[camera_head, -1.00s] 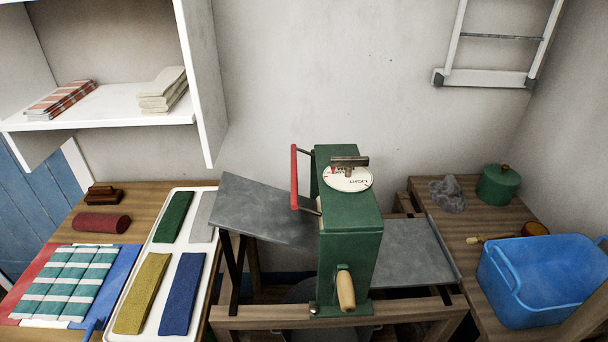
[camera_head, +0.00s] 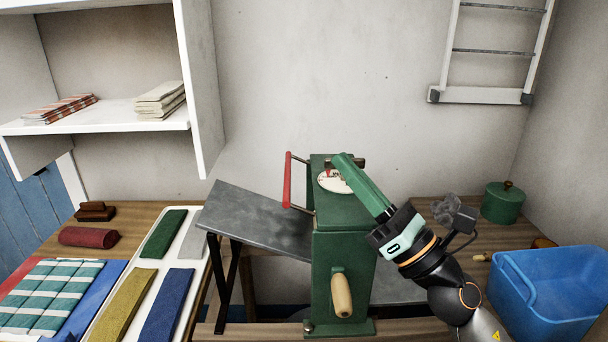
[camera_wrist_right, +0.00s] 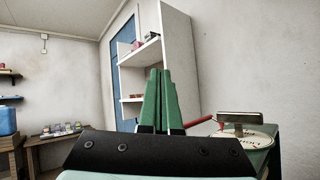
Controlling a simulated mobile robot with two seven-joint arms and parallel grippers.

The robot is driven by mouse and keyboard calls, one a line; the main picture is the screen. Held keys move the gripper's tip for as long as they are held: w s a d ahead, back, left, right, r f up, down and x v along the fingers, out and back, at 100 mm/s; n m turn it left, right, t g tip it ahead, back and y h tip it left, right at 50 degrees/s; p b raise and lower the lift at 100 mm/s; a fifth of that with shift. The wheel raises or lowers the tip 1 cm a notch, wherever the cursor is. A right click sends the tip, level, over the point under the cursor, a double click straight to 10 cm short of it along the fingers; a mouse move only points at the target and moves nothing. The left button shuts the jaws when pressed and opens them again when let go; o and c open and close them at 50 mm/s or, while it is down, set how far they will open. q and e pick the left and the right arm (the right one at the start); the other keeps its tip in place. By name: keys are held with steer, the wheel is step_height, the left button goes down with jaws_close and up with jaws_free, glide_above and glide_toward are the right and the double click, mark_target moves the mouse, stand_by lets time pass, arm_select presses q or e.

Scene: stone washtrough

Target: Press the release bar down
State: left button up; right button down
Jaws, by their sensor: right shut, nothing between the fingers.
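The release bar (camera_head: 287,180) is a red bar on metal arms at the left side of the green wringer (camera_head: 341,245). It stands raised, near upright, and part of it shows in the right wrist view (camera_wrist_right: 201,121). My right gripper (camera_head: 343,159) reaches in from the lower right, its green fingers shut and empty above the wringer's top. It is right of the bar and apart from it. In the right wrist view the fingers (camera_wrist_right: 159,75) point up the picture, with the bar to their right. My left gripper is not in view.
A white dial (camera_head: 331,182) lies on the wringer's top, partly behind my fingers. A wooden crank handle (camera_head: 342,296) sticks out in front. A grey sloping board (camera_head: 255,218) is left, a blue tub (camera_head: 550,292) right. The air left of the bar is free.

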mark_target(288, 175)
steer(key=a+r+n+g+y, duration=0.15)
steer(key=a+n+g, duration=0.25)
steer(key=n+g, duration=0.55)
steer(key=w+f+n+h, duration=0.1)
steer(key=n+h, duration=0.1)
steer(key=n, duration=0.2)
steer(key=w+f+n+h, duration=0.1)
steer(key=n+h, duration=0.1)
steer(key=n, duration=0.2)
steer(key=w+d+f+n+h, duration=0.1)
steer(key=n+h, duration=0.1)
steer(key=n, duration=0.2)
steer(key=shift+w+n+t+b, duration=0.25)
steer(key=shift+w+b, duration=0.05)
steer(key=shift+b, duration=0.1)
steer(key=w+d+h, duration=0.1)
steer(key=d, duration=0.1)
steer(key=w+d+n+t+h, duration=0.1)
steer(key=d+h, duration=0.1)
steer(key=w+d+n+t+h, duration=0.1)
steer(key=d+h, duration=0.1)
steer(key=shift+w+d+r, duration=0.1)
steer(key=shift+w+r, duration=0.2)
steer(key=shift+w, duration=0.1)
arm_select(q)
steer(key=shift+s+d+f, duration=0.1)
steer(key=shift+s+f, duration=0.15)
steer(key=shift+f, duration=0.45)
